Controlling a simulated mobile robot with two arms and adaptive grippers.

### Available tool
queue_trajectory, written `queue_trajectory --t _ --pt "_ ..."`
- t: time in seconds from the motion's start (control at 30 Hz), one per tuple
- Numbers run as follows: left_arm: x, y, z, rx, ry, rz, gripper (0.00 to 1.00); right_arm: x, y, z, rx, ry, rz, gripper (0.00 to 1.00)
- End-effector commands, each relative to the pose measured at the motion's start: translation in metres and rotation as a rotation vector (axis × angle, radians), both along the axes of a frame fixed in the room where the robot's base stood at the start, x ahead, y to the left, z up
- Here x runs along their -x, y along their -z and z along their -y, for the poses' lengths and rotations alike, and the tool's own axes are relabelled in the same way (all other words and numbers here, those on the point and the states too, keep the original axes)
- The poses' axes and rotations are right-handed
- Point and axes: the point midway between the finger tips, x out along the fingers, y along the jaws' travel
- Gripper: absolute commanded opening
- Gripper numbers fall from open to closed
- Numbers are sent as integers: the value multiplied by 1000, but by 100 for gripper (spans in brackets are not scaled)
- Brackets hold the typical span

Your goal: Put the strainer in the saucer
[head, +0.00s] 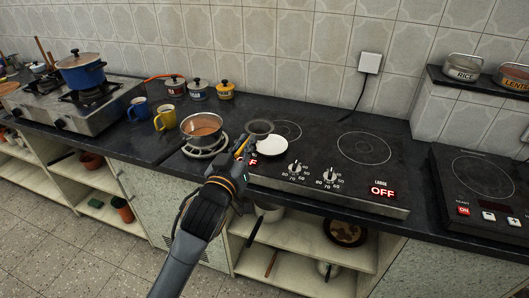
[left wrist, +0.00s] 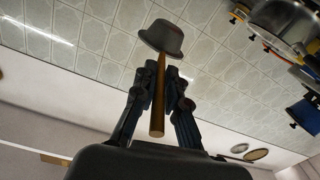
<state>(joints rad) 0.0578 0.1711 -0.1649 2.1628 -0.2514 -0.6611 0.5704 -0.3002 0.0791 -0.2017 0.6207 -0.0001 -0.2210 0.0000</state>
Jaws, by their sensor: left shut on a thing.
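The strainer (head: 259,127) has a grey bowl and a wooden handle. My left gripper (head: 242,149) is shut on the handle; in the left wrist view, the fingers (left wrist: 160,88) lie on either side of it and the strainer's bowl (left wrist: 166,37) is beyond the fingertips. The white saucer (head: 281,144) sits on the black cooktop, just right of the gripper. In the head view the bowl appears at the saucer's upper left edge and partly overlaps it; I cannot tell the height between them. My right gripper is not in view.
A steel pot (head: 201,128) with brown liquid stands on a coil stand left of the gripper. A yellow mug (head: 165,118), a blue mug (head: 139,108) and lidded jars (head: 197,90) are farther left. The cooktop (head: 340,185) right of the saucer is clear.

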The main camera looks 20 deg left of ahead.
Motion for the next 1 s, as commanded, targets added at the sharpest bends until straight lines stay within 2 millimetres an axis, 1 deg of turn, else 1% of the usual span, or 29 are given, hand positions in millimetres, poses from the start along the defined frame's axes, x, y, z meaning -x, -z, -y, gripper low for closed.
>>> queue_trajectory --t 0.03,0.2,0.3,0.4,0.5,0.63,0.7,0.83,0.9,1.0 --pt "-14 4 1 0 0 0 0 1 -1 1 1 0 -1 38" --pt "-54 23 2 0 0 -1 0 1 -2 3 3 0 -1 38" --pt "-70 46 4 1 0 -4 0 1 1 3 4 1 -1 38" --pt "-84 61 4 2 0 -2 0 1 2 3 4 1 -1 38" --pt "-93 71 5 2 1 1 0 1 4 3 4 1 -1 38" --pt "-98 77 5 1 1 1 0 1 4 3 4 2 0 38" --pt "-102 84 5 3 1 0 0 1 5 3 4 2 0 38" --pt "-102 104 5 2 0 -2 0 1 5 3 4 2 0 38" --pt "-102 110 5 2 1 0 0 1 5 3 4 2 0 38" --pt "-102 113 5 2 2 1 0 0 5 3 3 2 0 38"
